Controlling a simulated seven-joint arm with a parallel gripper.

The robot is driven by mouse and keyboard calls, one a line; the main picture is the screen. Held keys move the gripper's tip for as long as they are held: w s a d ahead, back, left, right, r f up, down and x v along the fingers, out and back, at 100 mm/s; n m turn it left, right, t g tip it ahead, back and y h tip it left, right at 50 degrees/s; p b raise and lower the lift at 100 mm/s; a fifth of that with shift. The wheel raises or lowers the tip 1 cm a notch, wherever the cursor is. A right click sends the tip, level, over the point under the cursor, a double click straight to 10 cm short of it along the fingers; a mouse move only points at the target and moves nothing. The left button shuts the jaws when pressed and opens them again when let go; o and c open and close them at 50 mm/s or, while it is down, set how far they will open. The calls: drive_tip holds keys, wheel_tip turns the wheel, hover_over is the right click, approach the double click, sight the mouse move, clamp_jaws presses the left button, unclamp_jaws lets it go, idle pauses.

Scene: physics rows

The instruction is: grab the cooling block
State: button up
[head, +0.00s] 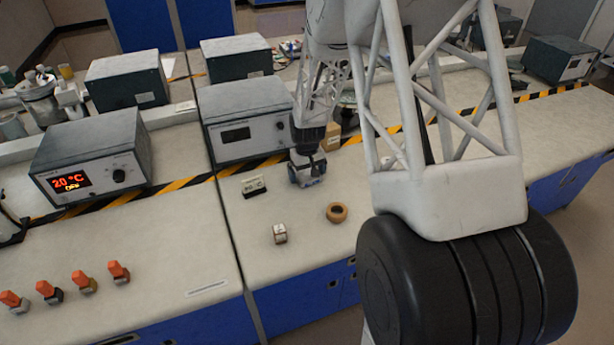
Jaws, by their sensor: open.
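My gripper (307,180) hangs low over the middle of the pale bench in the head view, pointing down. It is open, and I see nothing held between its fingers, though the fingertips are small here. A small dark block with a pale, marked top (254,187) rests on the bench just left of my gripper, apart from it. Which of these is the cooling block I cannot tell for sure. The bench behind my gripper is partly hidden.
A grey instrument box (247,120) stands close behind. A box with a lit red display (93,165) and several orange-topped pieces (119,272) are at left. Bare bench (210,250) lies front left.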

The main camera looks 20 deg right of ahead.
sight(307, 173)
drive_tip(key=shift+c, duration=0.5)
drive_tip(key=c, duration=0.9)
drive_tip(key=shift+r, duration=0.15)
drive_tip(key=shift+r, duration=0.75)
wheel_tip(307, 173, up, 2)
drive_tip(key=shift+r, duration=0.1)
drive_tip(key=s+a, duration=0.1)
drive_tip(key=s, duration=0.4)
drive_tip(key=s+a, duration=0.1)
drive_tip(key=s, duration=0.4)
drive_tip(key=s+a+r, duration=0.1)
drive_tip(key=s, duration=0.4)
drive_tip(key=shift+s, duration=0.35)
